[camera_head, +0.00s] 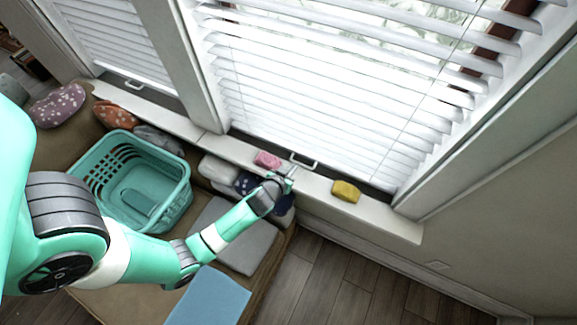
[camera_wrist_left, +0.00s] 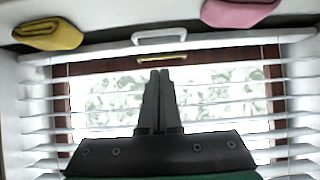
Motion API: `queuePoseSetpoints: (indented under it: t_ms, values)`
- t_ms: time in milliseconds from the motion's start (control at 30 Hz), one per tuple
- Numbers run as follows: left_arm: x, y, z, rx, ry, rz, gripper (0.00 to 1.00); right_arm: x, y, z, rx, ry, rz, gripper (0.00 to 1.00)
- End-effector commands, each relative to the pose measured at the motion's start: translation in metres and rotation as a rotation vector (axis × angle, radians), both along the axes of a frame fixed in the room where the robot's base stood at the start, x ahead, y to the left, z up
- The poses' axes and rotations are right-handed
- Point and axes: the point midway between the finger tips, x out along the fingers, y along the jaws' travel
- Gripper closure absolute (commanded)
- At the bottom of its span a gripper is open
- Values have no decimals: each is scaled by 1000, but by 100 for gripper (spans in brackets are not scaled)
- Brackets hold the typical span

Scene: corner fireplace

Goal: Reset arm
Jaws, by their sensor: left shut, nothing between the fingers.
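My left arm reaches in from the left in the head view, and its gripper (camera_head: 287,177) is at the window sill, between a pink folded cloth (camera_head: 267,159) and a yellow folded cloth (camera_head: 345,191). In the left wrist view the gripper (camera_wrist_left: 160,74) has its two dark fingers together with nothing between them, in front of the window blinds. The yellow cloth (camera_wrist_left: 48,34) and the pink cloth (camera_wrist_left: 238,12) show there on either side, apart from the fingers. My right gripper is not in either view.
White blinds (camera_head: 310,85) rise behind the sill (camera_head: 391,219). Wood floor (camera_head: 340,284) is clear at lower right.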

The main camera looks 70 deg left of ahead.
Motion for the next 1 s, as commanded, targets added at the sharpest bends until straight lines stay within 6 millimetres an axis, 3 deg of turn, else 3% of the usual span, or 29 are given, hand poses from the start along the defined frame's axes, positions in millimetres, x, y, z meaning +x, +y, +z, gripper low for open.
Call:
queuePoseSetpoints:
  t_ms: [100, 300, 633, 733, 867, 967, 1000]
  values:
    - [-12, -12, 13, 0, 0, -2, 100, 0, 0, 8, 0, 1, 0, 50]
    - [-18, -17, 18, 2, -3, -1, 100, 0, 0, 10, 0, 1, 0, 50]
    - [-17, -17, 18, 2, -2, -2, 100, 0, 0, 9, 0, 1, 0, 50]
    - [-4, -22, 26, 8, -22, -25, 100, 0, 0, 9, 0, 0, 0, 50]
    - [48, -30, 74, 42, -130, -77, 100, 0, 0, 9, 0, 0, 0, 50]
    - [98, -43, 142, 65, -279, -126, 100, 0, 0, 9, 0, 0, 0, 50]
    - [116, -50, 173, 70, -347, -148, 100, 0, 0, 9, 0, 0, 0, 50]
